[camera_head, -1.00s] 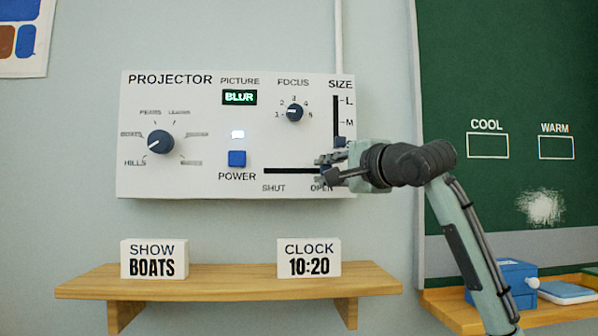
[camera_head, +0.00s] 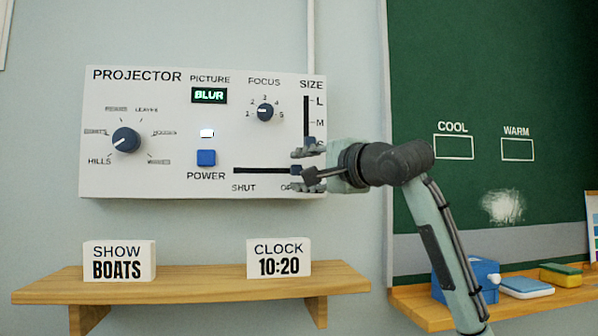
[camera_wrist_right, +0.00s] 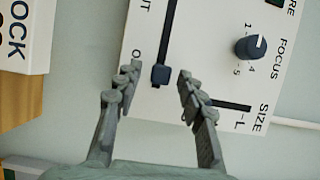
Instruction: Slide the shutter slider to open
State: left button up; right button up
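The white projector panel (camera_head: 150,190) hangs on the wall. Its shutter slider (camera_head: 297,170) is a dark knob on the horizontal slot marked SHUT at left and OPEN at right. The knob stands at the OPEN end; my gripper partly covers it and the label. In the right wrist view the knob (camera_wrist_right: 160,75) shows between the fingertips with gaps on both sides. My right gripper (camera_head: 302,165) is open around it; its fingers also show in the right wrist view (camera_wrist_right: 158,72). My left gripper is not in view.
The size slider (camera_head: 309,141) is close above my upper finger. The power button (camera_head: 206,158), picture dial (camera_head: 126,140) and focus knob (camera_head: 265,112) are farther left. A wooden shelf (camera_head: 200,285) with two signs is below. A green board (camera_head: 480,60) is at right.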

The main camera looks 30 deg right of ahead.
jog(key=s+d, duration=0.1)
jog(key=s, duration=0.9)
jog(key=shift+s, duration=0.25)
jog(key=shift+d, duration=0.1)
